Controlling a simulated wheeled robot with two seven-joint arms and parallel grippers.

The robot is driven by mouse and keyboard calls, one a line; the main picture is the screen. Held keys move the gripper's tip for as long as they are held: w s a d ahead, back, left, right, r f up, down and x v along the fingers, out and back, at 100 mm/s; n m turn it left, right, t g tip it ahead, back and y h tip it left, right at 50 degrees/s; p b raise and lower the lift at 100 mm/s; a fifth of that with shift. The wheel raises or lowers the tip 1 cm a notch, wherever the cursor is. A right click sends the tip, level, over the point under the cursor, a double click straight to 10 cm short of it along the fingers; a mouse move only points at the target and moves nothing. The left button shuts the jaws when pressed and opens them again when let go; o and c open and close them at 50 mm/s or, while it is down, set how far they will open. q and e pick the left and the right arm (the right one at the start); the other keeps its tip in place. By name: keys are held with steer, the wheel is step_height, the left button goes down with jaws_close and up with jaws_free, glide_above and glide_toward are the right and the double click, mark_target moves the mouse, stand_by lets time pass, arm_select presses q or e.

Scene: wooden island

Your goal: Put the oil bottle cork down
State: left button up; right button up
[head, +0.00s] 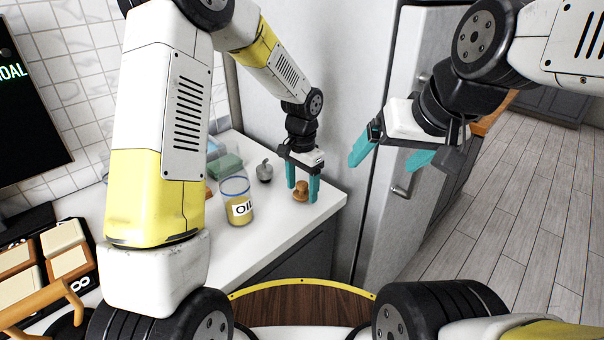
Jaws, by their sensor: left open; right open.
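The oil bottle cork (300,191), a small brown stopper, is at the right end of the white counter, near its front edge. My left gripper (302,190) points down over it with its teal fingers open, one on each side of the cork. The cork appears to rest on the counter. The oil bottle (237,207), a glass jar with yellow oil and an "OIL" label, stands uncorked on the counter to the left of the cork. My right gripper (390,156) is open and empty in the air, in front of the grey fridge.
A small grey object (265,171) stands behind the bottle, with a green block (225,167) further left. The white counter (275,228) ends just right of the cork. The fridge (390,185) stands beyond it. Open wooden floor (500,190) lies at the right.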

mark_target(301, 184)
arm_select(q)
step_height(301, 184, up, 12)
steer(key=s+a+r+n+t+h, duration=0.1)
steer(key=s+a+r+n+t, duration=0.25)
steer(key=s+a+r, duration=0.55)
steer(key=s+a+r+n+t, duration=0.1)
steer(key=s+a+n, duration=0.1)
steer(key=s, duration=0.4)
steer(key=s+a+r+n+t+h, duration=0.1)
steer(key=s+a+n, duration=0.2)
steer(key=s, duration=0.3)
steer(key=shift+s+t, duration=0.15)
steer(key=shift+t, duration=0.2)
